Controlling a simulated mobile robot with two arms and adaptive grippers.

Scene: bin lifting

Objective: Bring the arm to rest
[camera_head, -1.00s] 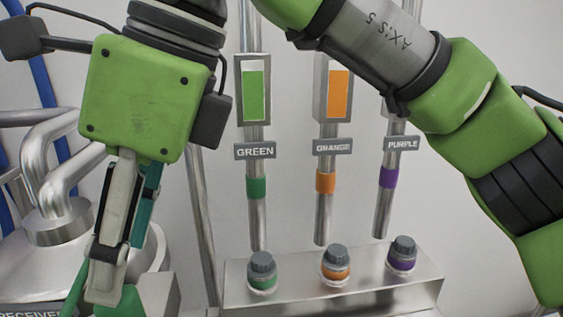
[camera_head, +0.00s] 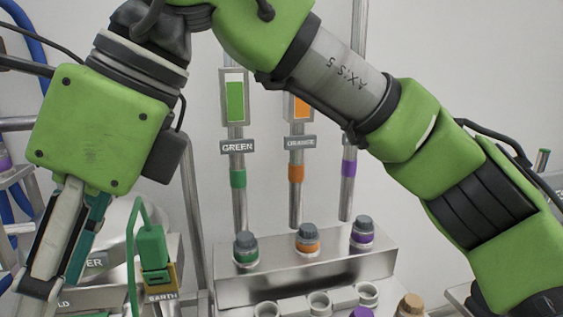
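My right arm comes in from the right, arches across the top and hangs down at the left. Its gripper (camera_head: 50,262) points down at the lower left, seen side-on. The finger ends are close to the picture's edge, and I cannot tell how far apart they are. No object shows clearly between them. A green clamp (camera_head: 152,246) with a green cable stands just right of the gripper, apart from it, on a block labelled EARTH (camera_head: 160,298). My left gripper is not in view.
A metal stand (camera_head: 300,270) holds bottles with green (camera_head: 246,250), orange (camera_head: 308,239) and purple (camera_head: 362,233) bands below labelled pipes. A row of ring holders (camera_head: 319,302) is in front. A steel vessel (camera_head: 120,225) stands behind the gripper at left.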

